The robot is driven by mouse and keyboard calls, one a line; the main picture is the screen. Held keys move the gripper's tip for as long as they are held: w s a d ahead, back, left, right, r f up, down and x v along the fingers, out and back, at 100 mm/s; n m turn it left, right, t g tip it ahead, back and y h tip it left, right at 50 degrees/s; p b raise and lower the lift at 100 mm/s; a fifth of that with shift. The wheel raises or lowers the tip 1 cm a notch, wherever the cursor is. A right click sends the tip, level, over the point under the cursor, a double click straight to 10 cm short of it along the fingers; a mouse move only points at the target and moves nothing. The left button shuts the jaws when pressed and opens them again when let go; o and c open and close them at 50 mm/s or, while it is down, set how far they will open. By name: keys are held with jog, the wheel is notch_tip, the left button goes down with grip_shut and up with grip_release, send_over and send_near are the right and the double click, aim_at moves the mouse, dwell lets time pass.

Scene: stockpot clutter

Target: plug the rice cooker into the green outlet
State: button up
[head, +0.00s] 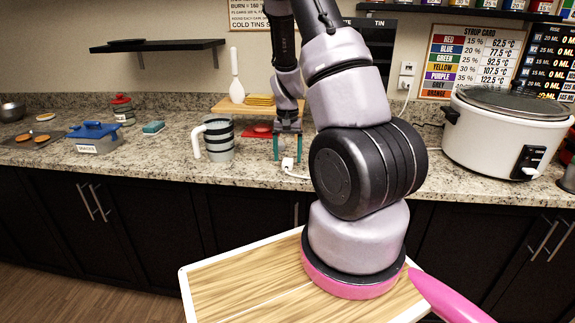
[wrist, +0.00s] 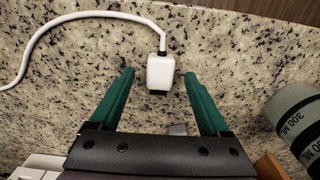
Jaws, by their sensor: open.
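A white plug (head: 288,163) lies on the granite counter near its front edge, and its white cord runs right behind my arm. In the wrist view the plug (wrist: 160,72) lies between my fingertips with clear gaps on both sides, its cord (wrist: 60,22) curving left. My gripper (head: 287,150) is open, its teal fingers pointing down at the counter; it also shows in the wrist view (wrist: 158,76). The white rice cooker (head: 495,140) stands at the right. A pale wall outlet (head: 407,68) has a white cord below it. I cannot make out a green outlet.
A striped measuring jug (head: 219,140) stands left of my gripper and shows in the wrist view (wrist: 296,112). A blue-lidded box (head: 95,136) and sponge (head: 153,128) sit farther left.

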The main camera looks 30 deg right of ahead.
jog(key=shift+f, duration=0.75)
grip_shut()
jog(key=shift+r, duration=0.1)
